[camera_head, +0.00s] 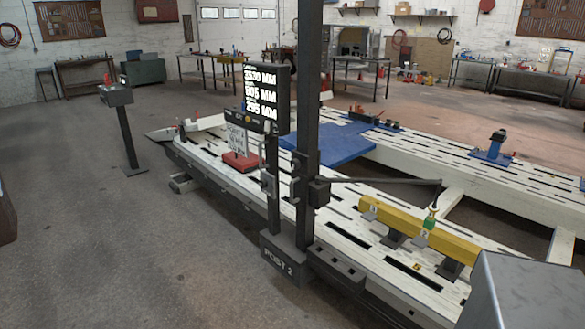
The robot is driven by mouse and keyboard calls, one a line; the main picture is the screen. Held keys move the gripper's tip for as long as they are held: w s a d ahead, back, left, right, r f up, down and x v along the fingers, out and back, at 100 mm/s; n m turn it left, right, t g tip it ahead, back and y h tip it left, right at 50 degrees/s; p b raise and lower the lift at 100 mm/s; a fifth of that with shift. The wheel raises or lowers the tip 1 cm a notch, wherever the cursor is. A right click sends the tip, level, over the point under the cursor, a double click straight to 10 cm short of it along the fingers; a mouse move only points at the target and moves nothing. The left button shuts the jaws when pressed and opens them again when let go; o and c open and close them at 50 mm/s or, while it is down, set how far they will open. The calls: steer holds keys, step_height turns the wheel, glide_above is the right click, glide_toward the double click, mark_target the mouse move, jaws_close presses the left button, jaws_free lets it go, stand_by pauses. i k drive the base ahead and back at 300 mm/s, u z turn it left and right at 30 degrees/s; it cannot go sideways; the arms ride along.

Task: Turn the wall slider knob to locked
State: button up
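A dark upright post (305,130) marked POST 2 stands at the near edge of the white slotted frame bench (215,160). A black slider block (319,192) sits on the post, with a thin horizontal arm (385,181) reaching right from it. Small dark fittings (268,182) show on the thinner upright left of the post. I cannot tell which fitting is the slider knob, or whether it is locked. My gripper is not in view.
A display (267,98) with white numbers is beside the post. A yellow beam (420,236) lies on the bench under the arm's hanging green-tipped pointer (430,220). A grey pedestal (125,130) stands at left. Open floor lies left of the bench.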

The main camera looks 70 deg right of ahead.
mark_target(295, 163)
steer(key=z, duration=0.5)
steer(key=i, duration=0.55)
steer(key=z, duration=0.65)
steer(key=i, duration=0.4)
steer(key=z, duration=0.15)
